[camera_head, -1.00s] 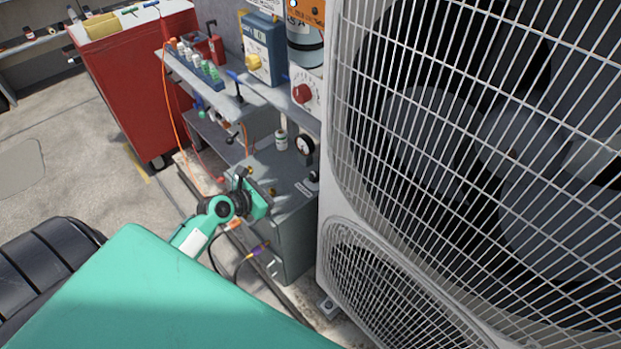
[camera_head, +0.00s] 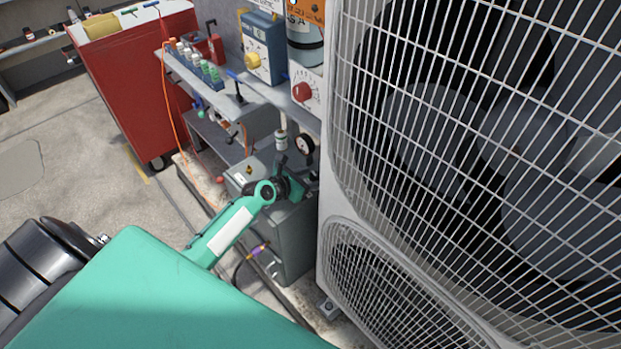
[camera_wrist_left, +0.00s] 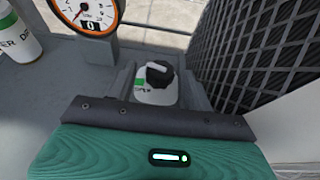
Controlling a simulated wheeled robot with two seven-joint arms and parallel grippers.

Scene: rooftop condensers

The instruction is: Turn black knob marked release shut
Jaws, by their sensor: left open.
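The black knob (camera_wrist_left: 158,76) shows in the left wrist view. My left gripper (camera_head: 296,181) is open over the right part of the grey cabinet top (camera_head: 262,160), close to the knob's place. In the wrist view the knob lies just beyond the gripper's dark front edge, with a visible gap. My right gripper is not in view.
A round gauge (camera_head: 304,146) with an orange rim (camera_wrist_left: 88,12) stands just behind the knob. A white canister (camera_head: 281,141) is beside it. The large condenser (camera_head: 335,235) closes off the right side. A shelf with bottles (camera_head: 210,72) and a red cabinet (camera_head: 125,85) stand behind.

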